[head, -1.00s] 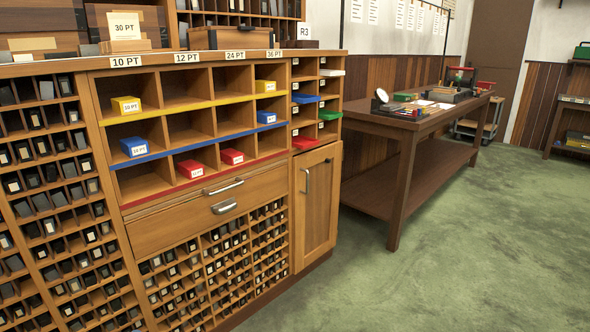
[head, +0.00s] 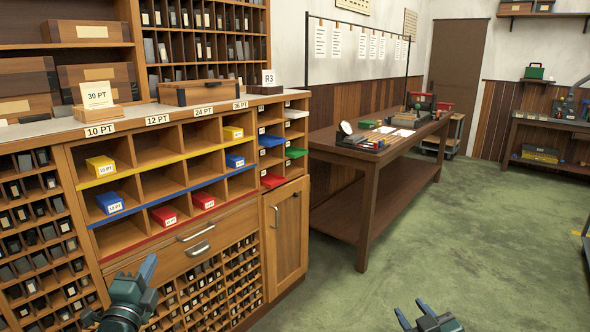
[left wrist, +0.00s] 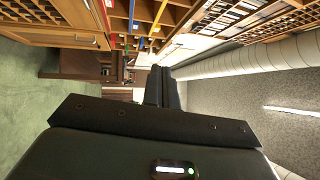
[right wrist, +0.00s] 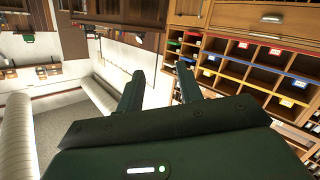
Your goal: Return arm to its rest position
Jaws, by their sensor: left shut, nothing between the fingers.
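My left gripper (head: 149,267) is at the lower left of the head view, in front of the type cabinet (head: 235,225). Its fingers are together and empty; they also show closed in the left wrist view (left wrist: 161,80). My right gripper (head: 411,308) is at the bottom right of the head view, over the green floor. In the right wrist view its two fingers (right wrist: 158,80) stand apart with nothing between them. Most of both arms is outside the head view.
The cabinet has cubbies with yellow, blue (head: 110,203) and red (head: 164,215) labelled boxes. A dark wooden table (head: 364,215) with tools stands to its right. The green floor (head: 450,230) at right is open. A bench (head: 535,165) stands at the far right.

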